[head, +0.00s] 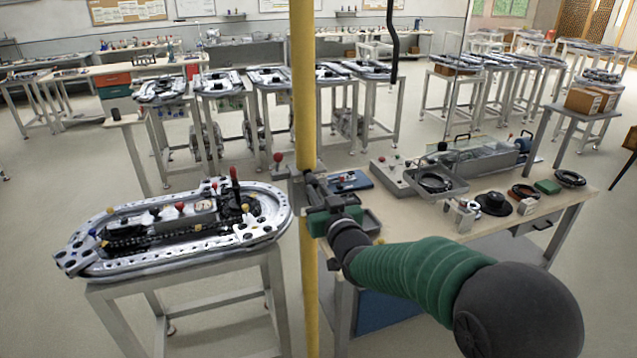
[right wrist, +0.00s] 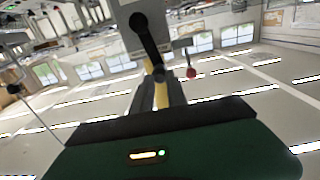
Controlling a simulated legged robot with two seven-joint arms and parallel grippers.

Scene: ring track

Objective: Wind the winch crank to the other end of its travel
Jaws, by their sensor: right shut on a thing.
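A grey winch box (head: 297,188) is fixed to a yellow post (head: 304,90) near the middle of the head view. In the right wrist view the grey winch box (right wrist: 128,14) is at the top, with a black crank arm (right wrist: 146,38) running down to the gripper's fingertips. My right gripper (head: 309,184), on its green-sleeved arm, is at the winch. In the wrist view its fingers (right wrist: 161,88) are shut on the crank's handle end, which they mostly hide. My left gripper is not in view.
A red-knobbed lever (head: 278,160) stands out left of the winch; its knob also shows in the wrist view (right wrist: 191,73). A metal ring-track table (head: 92,262) stands left. A workbench (head: 570,197) with trays and small parts stands right.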

